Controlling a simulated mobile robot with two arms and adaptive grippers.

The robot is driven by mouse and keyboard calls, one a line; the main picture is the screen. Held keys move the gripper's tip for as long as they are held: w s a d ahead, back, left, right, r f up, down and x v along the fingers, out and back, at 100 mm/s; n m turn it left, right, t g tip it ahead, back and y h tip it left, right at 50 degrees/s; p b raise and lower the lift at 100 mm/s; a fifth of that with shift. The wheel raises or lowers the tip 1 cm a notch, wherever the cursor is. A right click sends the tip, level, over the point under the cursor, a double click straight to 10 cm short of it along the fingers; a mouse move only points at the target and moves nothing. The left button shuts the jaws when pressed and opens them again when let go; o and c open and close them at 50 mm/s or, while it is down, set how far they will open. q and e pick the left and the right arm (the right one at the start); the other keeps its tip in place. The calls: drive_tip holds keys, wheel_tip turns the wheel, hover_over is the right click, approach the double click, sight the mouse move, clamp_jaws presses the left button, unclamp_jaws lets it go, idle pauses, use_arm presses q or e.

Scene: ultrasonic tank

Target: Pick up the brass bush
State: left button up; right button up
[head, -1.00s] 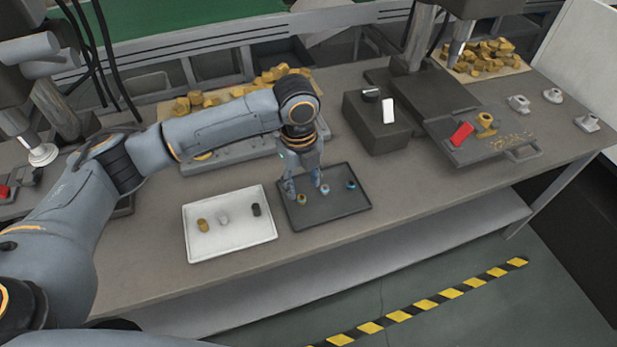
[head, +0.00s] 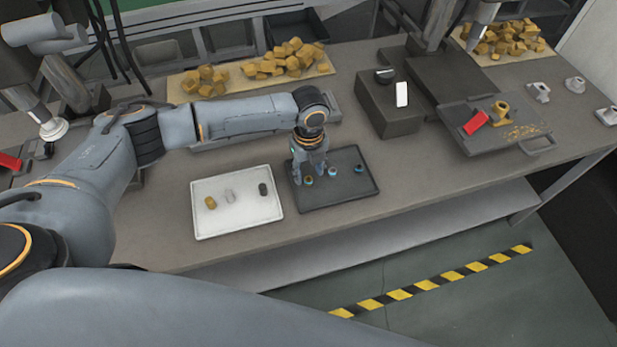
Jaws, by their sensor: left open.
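A small brass-coloured bush (head: 308,180) with a dark centre stands in the left part of the dark tray (head: 345,198). My left gripper (head: 310,177) points down over that tray, open, with its fingertips to either side of this bush. I cannot tell whether they touch it. A pale bush (head: 333,172) stands just right of the gripper, and a blue-rimmed bush (head: 359,169) stands further right. My right gripper is not in view.
A white tray (head: 238,228) to the left holds a brass-coloured piece (head: 210,203), a pale piece (head: 229,196) and a black piece (head: 263,189). A dark block (head: 390,112) stands behind and right. The bench front is clear.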

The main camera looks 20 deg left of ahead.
sight(309, 181)
use_arm(q)
drive_tip(key=shift+f, duration=1.45)
drive_tip(key=c, duration=0.9)
clamp_jaws()
drive_tip(key=shift+r, duration=0.1)
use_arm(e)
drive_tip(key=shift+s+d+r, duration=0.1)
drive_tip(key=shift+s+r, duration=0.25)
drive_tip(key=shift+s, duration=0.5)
